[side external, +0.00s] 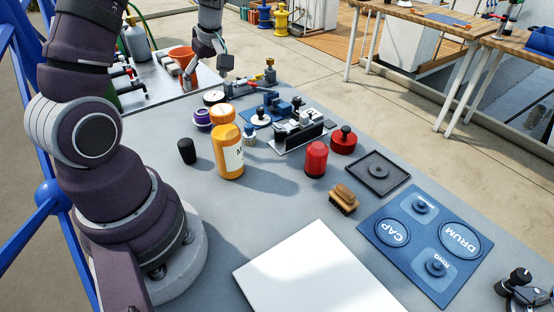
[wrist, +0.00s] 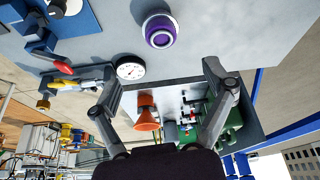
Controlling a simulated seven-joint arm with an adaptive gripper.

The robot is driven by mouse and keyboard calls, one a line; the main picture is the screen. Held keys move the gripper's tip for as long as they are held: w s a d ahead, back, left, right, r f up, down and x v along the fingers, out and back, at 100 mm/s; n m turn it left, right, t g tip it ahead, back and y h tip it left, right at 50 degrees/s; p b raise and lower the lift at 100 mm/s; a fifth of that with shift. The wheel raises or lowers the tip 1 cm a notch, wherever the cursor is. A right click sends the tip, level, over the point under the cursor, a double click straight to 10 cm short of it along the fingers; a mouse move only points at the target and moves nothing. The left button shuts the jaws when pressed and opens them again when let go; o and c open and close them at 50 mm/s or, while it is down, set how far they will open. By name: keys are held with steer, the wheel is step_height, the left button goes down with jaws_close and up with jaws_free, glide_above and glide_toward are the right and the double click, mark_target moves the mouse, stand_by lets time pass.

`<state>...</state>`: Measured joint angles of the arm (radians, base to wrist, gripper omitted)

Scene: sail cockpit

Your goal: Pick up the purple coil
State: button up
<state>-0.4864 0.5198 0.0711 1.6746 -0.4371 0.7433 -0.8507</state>
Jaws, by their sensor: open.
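The purple coil (side external: 203,117) stands on the grey table behind the orange bottle in the side view, which hides part of it. In the wrist view the coil (wrist: 160,30) appears from above, with a pale round centre, beyond my fingertips near the top edge. My gripper (side external: 208,68) is at the back of the table, raised above it and apart from the coil. Its two fingers are spread wide with nothing between them in the wrist view (wrist: 163,78).
An orange bottle (side external: 229,158) and a black cup (side external: 187,151) stand near the coil. A round gauge (wrist: 130,69) lies close by. An orange funnel (wrist: 146,113) stands behind. A blue labelled mat (side external: 408,268) and white board (side external: 315,275) are toward the front.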

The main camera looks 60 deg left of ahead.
mark_target(202, 111)
steer(key=shift+n, duration=0.3)
steer(key=x, duration=1.1)
steer(key=shift+s+a, duration=0.1)
steer(key=shift+a, duration=0.2)
steer(key=c, duration=1.3)
